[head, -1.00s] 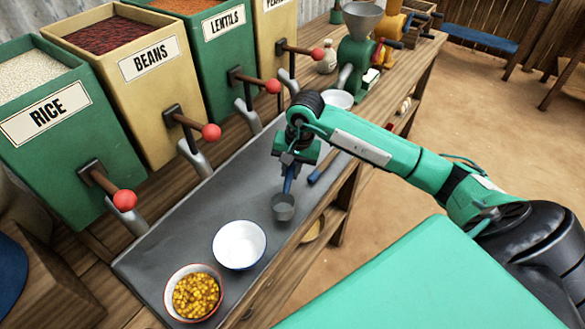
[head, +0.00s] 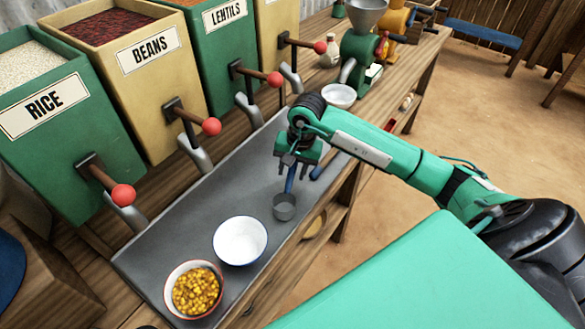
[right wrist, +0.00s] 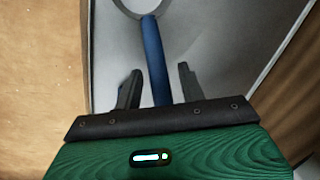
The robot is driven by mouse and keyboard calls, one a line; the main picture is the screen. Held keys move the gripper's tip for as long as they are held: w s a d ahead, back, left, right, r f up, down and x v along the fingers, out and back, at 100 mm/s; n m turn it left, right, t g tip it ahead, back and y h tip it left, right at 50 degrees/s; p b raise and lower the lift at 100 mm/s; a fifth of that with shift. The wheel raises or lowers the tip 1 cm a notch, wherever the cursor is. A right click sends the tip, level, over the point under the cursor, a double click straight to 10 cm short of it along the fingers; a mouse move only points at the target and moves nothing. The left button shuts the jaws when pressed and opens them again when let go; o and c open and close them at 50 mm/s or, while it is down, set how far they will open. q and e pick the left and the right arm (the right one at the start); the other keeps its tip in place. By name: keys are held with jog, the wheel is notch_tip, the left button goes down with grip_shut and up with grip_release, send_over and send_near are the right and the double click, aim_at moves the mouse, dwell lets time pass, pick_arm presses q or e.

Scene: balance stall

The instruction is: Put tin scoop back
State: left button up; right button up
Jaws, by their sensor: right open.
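The tin scoop (head: 284,207) is a small grey cup with a blue handle. It rests on the grey metal tray (head: 205,215), right of the white bowl. My right gripper (head: 295,170) is above the handle, with its fingers open. In the right wrist view the blue handle (right wrist: 155,60) runs between the two open fingertips (right wrist: 158,82), apart from both. The scoop's cup (right wrist: 140,5) is cut off at the top of that view. My left gripper is not in view.
A white bowl (head: 240,241) and a bowl of yellow corn (head: 193,290) stand on the tray's near end. Dispenser bins with red-knobbed levers (head: 211,126) line the left. A white bowl (head: 339,96) stands by the green grinder (head: 358,55).

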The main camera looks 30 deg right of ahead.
jog(key=shift+r, duration=0.3)
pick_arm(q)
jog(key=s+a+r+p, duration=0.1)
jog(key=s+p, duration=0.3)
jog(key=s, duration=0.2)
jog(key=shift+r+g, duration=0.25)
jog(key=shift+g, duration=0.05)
pick_arm(e)
notch_tip(320, 180, up, 12)
jog(key=s+d, duration=0.1)
jog(key=shift+d+f, duration=0.2)
jog(key=shift+d, duration=0.15)
